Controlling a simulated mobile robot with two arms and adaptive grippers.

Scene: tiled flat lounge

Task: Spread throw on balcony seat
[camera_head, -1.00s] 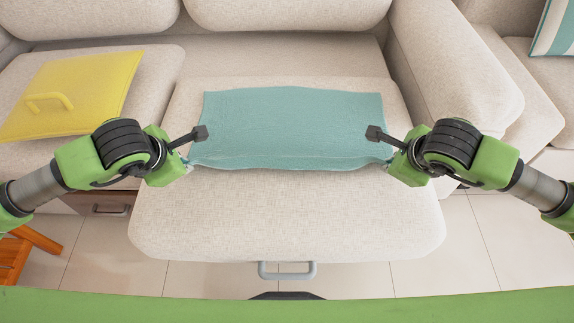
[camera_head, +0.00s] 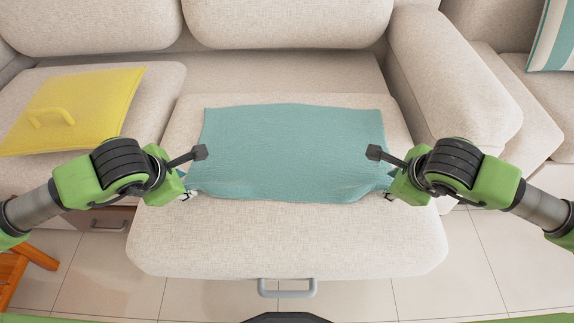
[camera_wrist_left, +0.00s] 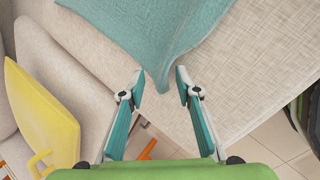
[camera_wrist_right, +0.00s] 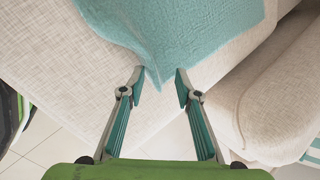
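The teal throw (camera_head: 290,150) lies spread across the middle seat cushion (camera_head: 290,240), its front edge slightly rumpled. My left gripper (camera_head: 188,192) is at its front left corner; my right gripper (camera_head: 388,192) is at its front right corner. In the left wrist view, a pointed corner of the throw (camera_wrist_left: 165,45) hangs between the parted fingers of the left gripper (camera_wrist_left: 160,82). In the right wrist view, the other corner (camera_wrist_right: 180,35) lies between the parted fingers of the right gripper (camera_wrist_right: 160,82). A gap shows between the fingers in both wrist views.
A yellow cushion (camera_head: 85,105) lies on the left seat. A sofa armrest (camera_head: 455,90) stands right of the throw, with a striped cushion (camera_head: 552,40) beyond. A grey handle (camera_head: 287,288) is below the seat front. An orange wooden piece (camera_head: 20,270) stands at lower left.

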